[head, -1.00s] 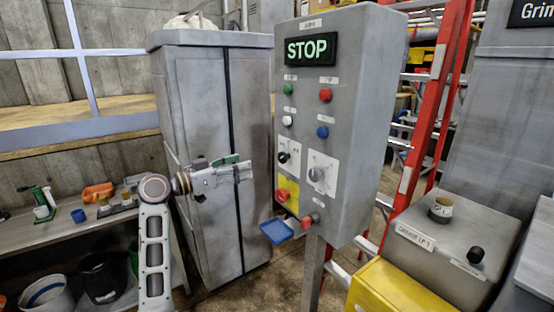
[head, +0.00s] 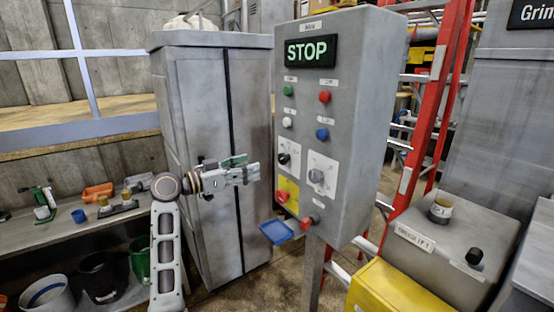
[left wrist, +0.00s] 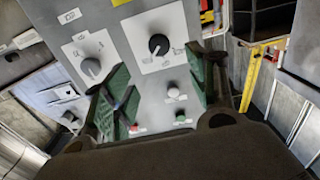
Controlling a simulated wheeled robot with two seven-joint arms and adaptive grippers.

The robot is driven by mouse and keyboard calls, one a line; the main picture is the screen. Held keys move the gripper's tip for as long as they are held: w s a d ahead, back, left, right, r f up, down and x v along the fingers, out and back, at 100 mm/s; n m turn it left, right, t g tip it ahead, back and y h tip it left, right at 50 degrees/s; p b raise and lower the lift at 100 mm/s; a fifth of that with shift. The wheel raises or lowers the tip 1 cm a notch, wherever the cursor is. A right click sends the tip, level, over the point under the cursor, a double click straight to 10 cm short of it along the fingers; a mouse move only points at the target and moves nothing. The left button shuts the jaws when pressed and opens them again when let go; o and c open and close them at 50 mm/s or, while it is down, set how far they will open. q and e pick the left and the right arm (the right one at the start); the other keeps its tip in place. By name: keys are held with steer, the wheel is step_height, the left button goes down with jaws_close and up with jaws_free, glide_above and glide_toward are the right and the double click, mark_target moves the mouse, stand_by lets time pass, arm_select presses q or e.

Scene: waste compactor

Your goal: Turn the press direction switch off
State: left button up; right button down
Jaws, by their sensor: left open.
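A grey control box (head: 350,110) stands right of centre in the head view. It carries a black rotary switch (head: 284,158) and a grey rotary switch (head: 317,176), each on a white plate; their labels are too small to read, so I cannot tell which is the press direction switch. In the left wrist view the black switch (left wrist: 158,44) lies ahead between the fingers, and the grey switch (left wrist: 90,67) is left of them. My left gripper (head: 252,173) is open and empty, its green-padded fingers pointing at the box, short of the black switch and apart from it.
Green (head: 288,90), red (head: 325,97), white (head: 287,122) and blue (head: 322,133) buttons sit above the switches. A red button on a yellow plate (head: 291,188) is below. A grey cabinet (head: 205,130) stands behind my left gripper. A red ladder (head: 437,90) is at right.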

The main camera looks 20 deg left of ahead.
mark_target(281, 158)
arm_select(q)
steer(key=shift+p+x, duration=1.35)
steer(key=shift+x, duration=4.3)
arm_select(e)
steer(key=r, duration=0.3)
steer(key=shift+s+a, duration=0.15)
steer(key=shift+a, duration=0.25)
steer(key=shift+a, duration=0.1)
arm_select(q)
steer(key=c, duration=1)
arm_select(e)
steer(key=shift+a, duration=0.4)
